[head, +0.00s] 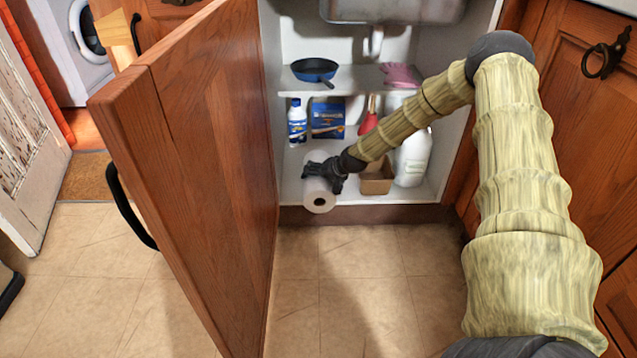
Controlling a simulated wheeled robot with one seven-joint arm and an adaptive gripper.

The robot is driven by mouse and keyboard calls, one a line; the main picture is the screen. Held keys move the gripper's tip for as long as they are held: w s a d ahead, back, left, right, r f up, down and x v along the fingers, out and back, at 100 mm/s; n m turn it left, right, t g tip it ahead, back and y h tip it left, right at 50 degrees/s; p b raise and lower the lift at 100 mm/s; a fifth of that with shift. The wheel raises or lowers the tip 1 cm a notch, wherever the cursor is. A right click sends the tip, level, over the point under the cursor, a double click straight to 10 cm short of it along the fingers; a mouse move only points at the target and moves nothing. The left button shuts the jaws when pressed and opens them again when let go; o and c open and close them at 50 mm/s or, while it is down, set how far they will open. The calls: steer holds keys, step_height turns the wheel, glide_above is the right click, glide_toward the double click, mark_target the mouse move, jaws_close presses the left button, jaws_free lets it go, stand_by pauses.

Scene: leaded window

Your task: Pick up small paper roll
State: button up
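A small white paper roll (319,201) lies on the bottom shelf of the open cupboard, its round end with a dark core hole facing out. My gripper (322,174) is at the roll, reaching in from the right and covering part of its top. The fingers are dark and small in the head view. I cannot tell whether they are closed on the roll or only over it.
The open wooden door (205,170) stands left of the arm. Behind the roll are a white and blue bottle (297,122) and a blue box (328,119). To the right are a cardboard box (377,181) and a white jug (412,158). A blue pan (314,69) sits on the shelf above.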

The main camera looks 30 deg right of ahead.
steer(key=c, duration=0.9)
step_height(320, 180, up, 10)
steer(key=p, duration=0.6)
steer(key=shift+r, duration=0.1)
